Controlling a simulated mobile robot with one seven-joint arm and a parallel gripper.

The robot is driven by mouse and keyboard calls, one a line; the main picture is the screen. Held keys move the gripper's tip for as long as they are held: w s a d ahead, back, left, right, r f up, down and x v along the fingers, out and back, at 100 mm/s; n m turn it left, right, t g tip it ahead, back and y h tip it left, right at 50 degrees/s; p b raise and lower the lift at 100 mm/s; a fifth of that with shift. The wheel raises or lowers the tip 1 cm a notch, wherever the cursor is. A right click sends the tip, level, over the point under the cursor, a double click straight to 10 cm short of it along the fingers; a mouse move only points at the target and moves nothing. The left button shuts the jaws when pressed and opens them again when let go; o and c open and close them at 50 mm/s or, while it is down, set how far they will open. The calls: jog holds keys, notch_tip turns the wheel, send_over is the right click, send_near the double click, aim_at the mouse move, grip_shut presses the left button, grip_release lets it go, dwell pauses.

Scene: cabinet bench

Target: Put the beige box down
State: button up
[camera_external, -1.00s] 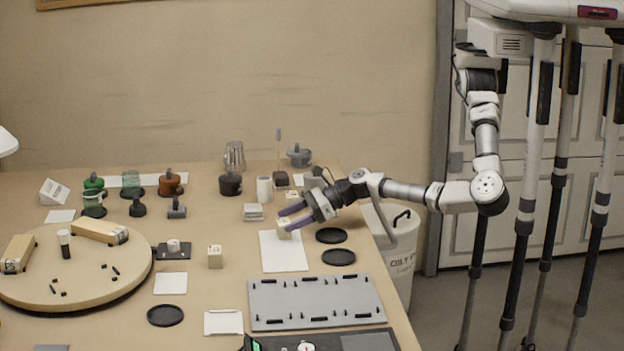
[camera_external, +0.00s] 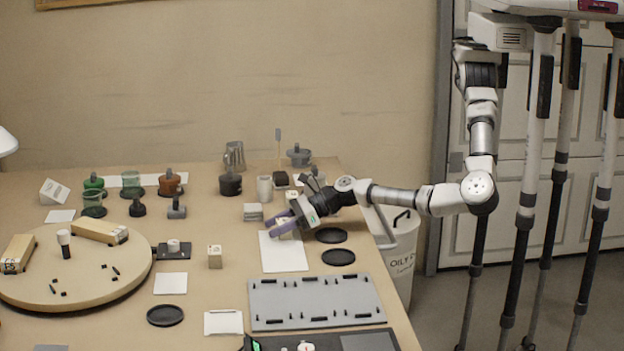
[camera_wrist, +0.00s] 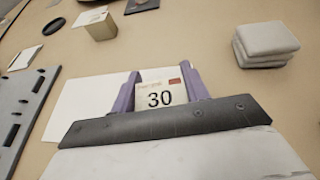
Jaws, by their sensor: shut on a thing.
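My gripper (camera_external: 284,224) has purple fingers shut on a small beige box (camera_wrist: 160,96). The box's near face shows the number 30 and a small red mark in the wrist view. It is held over the far part of a white sheet (camera_external: 284,256), which also shows in the wrist view (camera_wrist: 80,105). In the external view the fingers partly hide the box. I cannot tell whether its underside touches the sheet. A second beige box (camera_external: 215,257) stands apart on the table to the left and also shows in the wrist view (camera_wrist: 98,26).
Two black discs (camera_external: 331,235) (camera_external: 339,257) lie right of the sheet. A grey slotted plate (camera_external: 316,302) lies in front. A stack of pale slabs (camera_external: 252,212) is close behind and left of my gripper. A round wooden board (camera_external: 85,270) lies far left.

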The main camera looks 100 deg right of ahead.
aim_at(277, 222)
jog(key=shift+r, duration=0.1)
jog(key=shift+c, duration=0.4)
jog(key=shift+r, duration=0.4)
notch_tip(277, 222, up, 18)
jog(key=b, duration=0.2)
jog(key=w+r+n+g+y+b, duration=0.1)
jog(key=w+r+n+y+b, duration=0.3)
jog(key=w+r, duration=1.05)
jog(key=w+a+f+n+g+y+b, duration=0.1)
jog(key=f, duration=0.8)
jog(key=w+f+n+g+y+b, duration=0.1)
jog(key=f, duration=0.8)
jog(key=w+a+f+n+g+y+b, duration=0.1)
jog(key=f, duration=0.9)
jog(key=shift+a+f+n+y, duration=0.1)
jog(key=shift+a+n+y, duration=0.2)
jog(key=shift+a+y, duration=0.1)
jog(key=shift+f, duration=2.65)
jog(key=shift+f, duration=0.1)
